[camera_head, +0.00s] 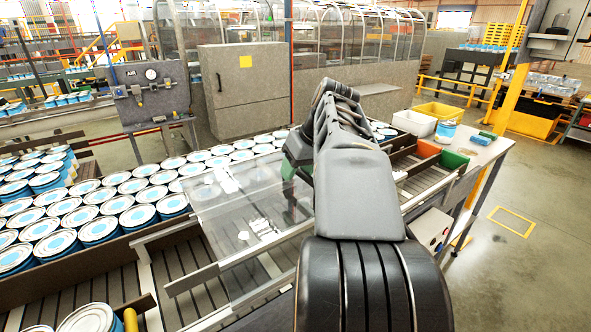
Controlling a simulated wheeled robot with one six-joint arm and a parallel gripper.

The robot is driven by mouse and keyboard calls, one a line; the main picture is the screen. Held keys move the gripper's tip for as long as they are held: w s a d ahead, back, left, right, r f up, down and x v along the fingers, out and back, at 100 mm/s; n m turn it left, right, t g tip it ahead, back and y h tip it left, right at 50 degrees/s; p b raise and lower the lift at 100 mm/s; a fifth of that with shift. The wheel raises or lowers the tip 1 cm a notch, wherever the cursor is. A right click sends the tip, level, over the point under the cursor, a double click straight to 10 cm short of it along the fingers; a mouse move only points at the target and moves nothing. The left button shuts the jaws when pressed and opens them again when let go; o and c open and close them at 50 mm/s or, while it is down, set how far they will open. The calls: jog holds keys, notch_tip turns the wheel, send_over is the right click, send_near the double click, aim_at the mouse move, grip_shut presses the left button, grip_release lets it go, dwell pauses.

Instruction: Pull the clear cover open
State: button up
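The clear cover (240,215) is a see-through panel lying over the roller conveyor in the middle of the view, with glare on its surface. The rollers show through it. My arm reaches forward from the bottom and bends down at the far end. My gripper (297,165) is by the cover's far right part, mostly hidden behind my arm. Its fingertips do not show clearly, so I cannot tell whether it touches the cover or is open or shut.
Rows of blue-labelled cans (120,198) stand on the conveyor at left. A grey control box (150,95) stands behind them. At right are a table with a white bin (414,122) and a blue can (445,132). The floor at right is clear.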

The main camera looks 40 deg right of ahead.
jog(key=shift+p+v, duration=1)
jog(key=shift+v, duration=0.45)
jog(key=v, duration=1.3)
jog(key=shift+s, duration=0.1)
dwell(0.3)
